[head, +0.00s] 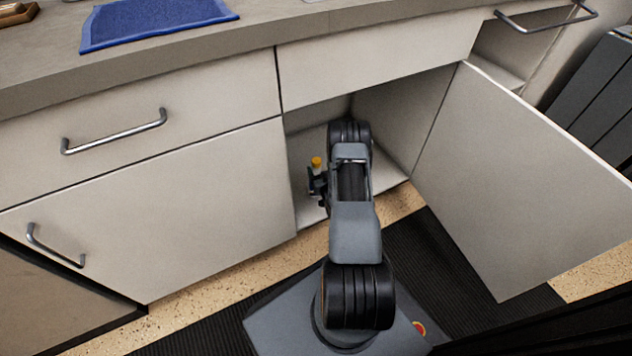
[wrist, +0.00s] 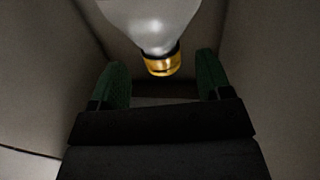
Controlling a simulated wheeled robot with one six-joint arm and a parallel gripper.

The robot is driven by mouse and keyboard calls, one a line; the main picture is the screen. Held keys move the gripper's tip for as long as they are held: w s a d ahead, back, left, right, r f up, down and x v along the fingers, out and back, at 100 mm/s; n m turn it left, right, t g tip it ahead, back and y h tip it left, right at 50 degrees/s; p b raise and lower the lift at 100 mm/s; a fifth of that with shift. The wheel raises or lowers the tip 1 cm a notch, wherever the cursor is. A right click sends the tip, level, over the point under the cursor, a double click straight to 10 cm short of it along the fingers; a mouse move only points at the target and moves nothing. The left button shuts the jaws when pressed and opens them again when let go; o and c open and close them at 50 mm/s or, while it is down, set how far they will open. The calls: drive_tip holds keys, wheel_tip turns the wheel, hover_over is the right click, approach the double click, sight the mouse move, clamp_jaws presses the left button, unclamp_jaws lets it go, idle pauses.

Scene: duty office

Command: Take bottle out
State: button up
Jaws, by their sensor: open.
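The bottle (wrist: 150,18) is pale with a yellow-gold cap (wrist: 163,65). It shows large at the top of the wrist view, and its upper end is cut off by the frame. In the head view only its yellow cap (head: 316,162) shows inside the open cabinet (head: 305,213), at the left; my arm and gripper hide most of the rest. My gripper (wrist: 163,85) is open, with one green finger on each side of the cap in the wrist view.
The open cabinet door (head: 530,170) stands out to the right of my arm. A closed door and a drawer (head: 130,120) are to the left. The countertop (head: 270,25) runs above, with a blue cloth (head: 155,22) on it. A dark mat (head: 460,270) lies on the floor.

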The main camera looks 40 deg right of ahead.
sight(315, 159)
drive_tip(key=b+x, duration=0.2)
drive_tip(key=x, duration=0.3)
drive_tip(key=shift+f+b, duration=0.1)
drive_tip(key=shift+b, duration=0.3)
drive_tip(key=shift+w, duration=0.35)
clamp_jaws()
idle(0.4)
